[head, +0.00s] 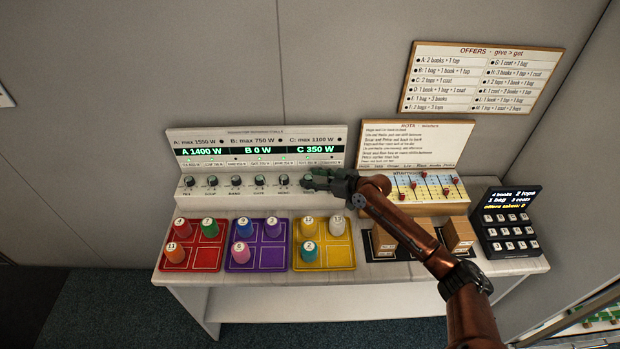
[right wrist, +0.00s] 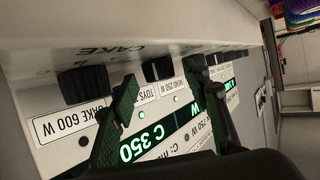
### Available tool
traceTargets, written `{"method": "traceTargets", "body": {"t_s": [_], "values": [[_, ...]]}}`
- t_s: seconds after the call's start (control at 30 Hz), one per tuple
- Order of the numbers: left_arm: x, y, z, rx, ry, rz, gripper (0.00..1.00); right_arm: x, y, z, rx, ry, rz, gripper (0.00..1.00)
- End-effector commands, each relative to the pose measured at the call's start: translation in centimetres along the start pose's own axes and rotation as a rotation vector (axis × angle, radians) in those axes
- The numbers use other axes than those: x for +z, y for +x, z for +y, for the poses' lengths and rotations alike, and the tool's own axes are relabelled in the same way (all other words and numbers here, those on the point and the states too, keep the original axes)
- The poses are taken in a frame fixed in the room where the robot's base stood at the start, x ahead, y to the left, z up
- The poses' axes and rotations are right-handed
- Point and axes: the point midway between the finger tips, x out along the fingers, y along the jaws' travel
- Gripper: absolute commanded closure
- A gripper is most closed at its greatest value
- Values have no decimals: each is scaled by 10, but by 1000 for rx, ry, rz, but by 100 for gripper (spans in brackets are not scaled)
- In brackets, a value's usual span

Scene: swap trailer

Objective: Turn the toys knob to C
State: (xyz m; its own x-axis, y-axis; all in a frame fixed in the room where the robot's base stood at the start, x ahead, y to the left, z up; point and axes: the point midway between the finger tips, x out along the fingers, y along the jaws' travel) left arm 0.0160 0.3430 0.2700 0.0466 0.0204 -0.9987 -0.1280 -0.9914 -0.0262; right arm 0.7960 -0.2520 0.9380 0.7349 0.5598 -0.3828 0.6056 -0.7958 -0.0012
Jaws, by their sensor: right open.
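The knob panel (head: 250,194) is a white sloped box with a row of dark knobs, under a display reading A 1400 W, B 0 W and C 350 W. My right gripper (head: 318,180) is at the right part of this row and hides some knobs. In the right wrist view its fingers (right wrist: 165,100) are open, with a dark knob (right wrist: 157,69) between or just beyond the tips. This appears to be the toys knob, near the TOYS label (right wrist: 141,97). I cannot tell its setting or whether the fingers touch it. The cake knob (right wrist: 84,86) is beside it. My left gripper is not in view.
Red (head: 190,264), purple (head: 257,264) and yellow (head: 338,264) trays with coloured pegs stand in front of the panel. A slider board (head: 420,207), wooden blocks (head: 459,233) and a black keypad (head: 510,240) are at the right. The wall rises close behind.

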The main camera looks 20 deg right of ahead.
Motion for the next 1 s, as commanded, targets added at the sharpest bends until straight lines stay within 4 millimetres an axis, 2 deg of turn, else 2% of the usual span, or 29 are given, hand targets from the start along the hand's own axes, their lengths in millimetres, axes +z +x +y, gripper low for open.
{"method": "traceTargets", "body": {"t_s": [0.3,0.5,0.7,1.0], "values": [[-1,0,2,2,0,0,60,1,-62,2,3,-3,-2,56],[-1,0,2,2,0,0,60,0,-96,2,2,-2,-1,56],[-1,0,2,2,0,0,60,0,-111,1,1,-1,0,56],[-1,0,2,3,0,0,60,-1,-112,1,1,-1,1,56]]}}
